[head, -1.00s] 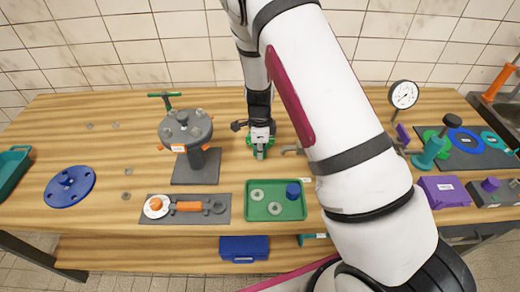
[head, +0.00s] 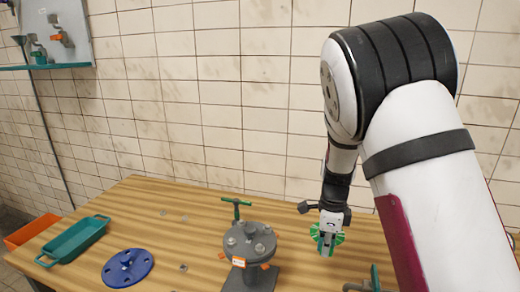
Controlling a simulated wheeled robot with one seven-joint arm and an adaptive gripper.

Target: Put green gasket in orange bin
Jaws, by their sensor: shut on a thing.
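My gripper (head: 327,248) is right of the grey flanged pump fitting in the head view. It points down and is shut on the green gasket (head: 340,238), whose green edges show on both sides of the fingers. The fingers hide the gasket's middle. I cannot tell exactly how high the gasket is above the table. The orange bin (head: 30,231) is at the far left, beyond the left end of the wooden table and past the teal tray. Its inside is only partly visible.
The teal tray (head: 77,241) lies on the table's left end. A blue flange disc (head: 127,268) lies in front of it. The grey flanged fitting (head: 250,243), with a green T-handle (head: 236,206) behind, stands between my gripper and the bin. The table's back left (head: 150,207) is clear.

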